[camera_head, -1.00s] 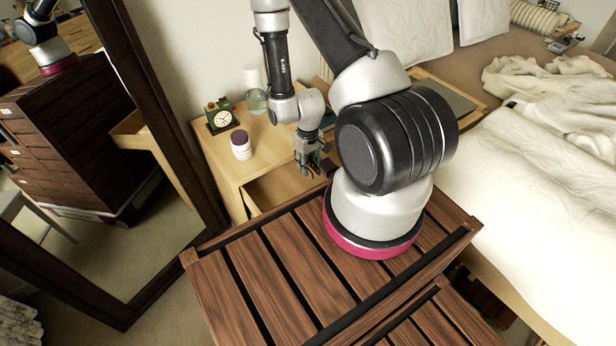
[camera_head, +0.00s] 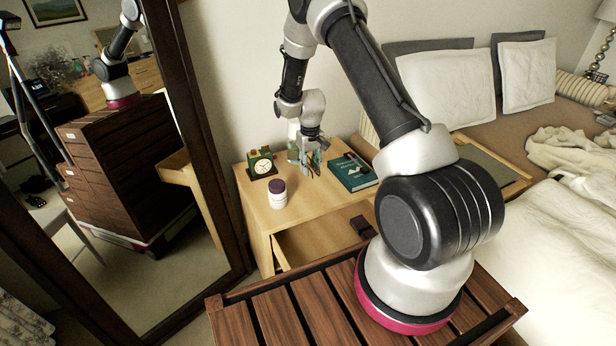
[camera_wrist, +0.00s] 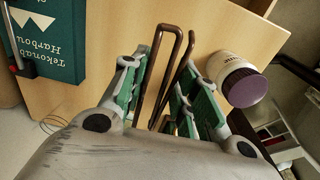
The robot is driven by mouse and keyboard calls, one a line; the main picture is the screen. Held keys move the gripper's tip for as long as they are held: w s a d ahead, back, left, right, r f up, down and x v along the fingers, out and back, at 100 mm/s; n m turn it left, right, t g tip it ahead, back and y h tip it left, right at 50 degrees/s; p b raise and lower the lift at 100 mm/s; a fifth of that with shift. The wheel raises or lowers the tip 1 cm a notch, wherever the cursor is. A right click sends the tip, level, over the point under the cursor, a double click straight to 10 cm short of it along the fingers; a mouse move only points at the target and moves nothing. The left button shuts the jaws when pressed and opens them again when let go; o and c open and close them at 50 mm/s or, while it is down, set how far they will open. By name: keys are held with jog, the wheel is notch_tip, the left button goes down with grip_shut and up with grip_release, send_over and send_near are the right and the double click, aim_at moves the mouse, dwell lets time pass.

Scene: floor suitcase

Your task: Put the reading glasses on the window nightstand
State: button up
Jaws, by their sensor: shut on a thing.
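My gripper (camera_head: 312,168) is over the wooden nightstand (camera_head: 262,215), above the top between the jar and the green book. In the wrist view my gripper (camera_wrist: 168,88) has its green-padded fingers around the brown-framed reading glasses (camera_wrist: 153,62), shut on them. Their thin brown bars stick out past the fingertips over the light wood top. In the head view the glasses are too small to make out clearly. I cannot tell whether they touch the wood.
A bottle is partly hidden behind my gripper. The drawer (camera_head: 325,240) below is open, with a dark box (camera_head: 361,226).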

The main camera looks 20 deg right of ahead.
send_over(311, 194)
notch_tip(311, 194, down, 6)
jog(key=shift+s, duration=0.1)
jog(key=shift+f, duration=1.95)
jog(key=shift+f, duration=0.15)
jog(key=o, duration=0.9)
